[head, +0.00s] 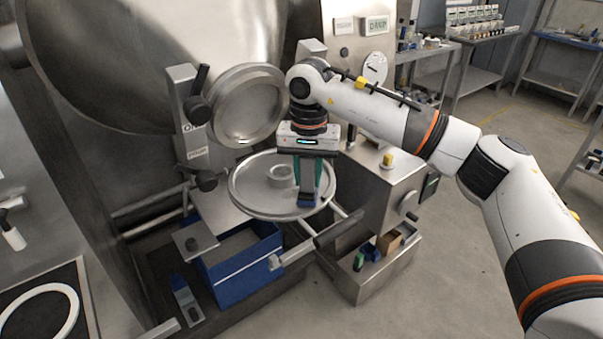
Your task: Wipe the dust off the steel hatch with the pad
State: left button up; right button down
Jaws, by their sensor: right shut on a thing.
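The steel hatch looks like the round, rimmed plate (246,201) lying nearly flat in the middle of the head view, with a small raised ring (281,174) on it. Its face looks dull grey; I cannot make out the dust clearly. My right gripper (307,186) points down over the right part of the plate, its teal fingers shut on a dark blue pad (307,201). The pad is at or just above the plate's surface; I cannot tell if it touches. The gripper hides part of the plate's right side. My left gripper is out of view.
A thick round steel port (248,108) with black knobs stands behind the plate. A blue crate (240,278) is below it. A steel cabinet (378,205) stands close on the right. A white ring (40,312) lies at lower left. Open floor is at right.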

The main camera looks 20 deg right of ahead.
jog(key=shift+f, duration=0.1)
jog(key=shift+w+a, duration=0.3)
jog(key=shift+a, duration=0.3)
jog(key=shift+w+a, duration=0.25)
jog(key=shift+a, duration=0.3)
jog(key=shift+d, duration=0.15)
jog(key=shift+s+d+r, duration=0.1)
jog(key=shift+s+d, duration=0.2)
jog(key=shift+d, duration=0.25)
jog(key=shift+s+d+r, duration=0.1)
jog(key=shift+s+d, duration=0.15)
jog(key=shift+d, duration=0.25)
jog(key=shift+w+a, duration=0.1)
jog(key=shift+a, duration=0.05)
jog(key=shift+w+a+f, duration=0.1)
jog(key=shift+w+a, duration=0.15)
jog(key=shift+a, duration=0.25)
jog(key=shift+w+a, duration=0.2)
jog(key=shift+a, duration=0.3)
jog(key=shift+d, duration=0.1)
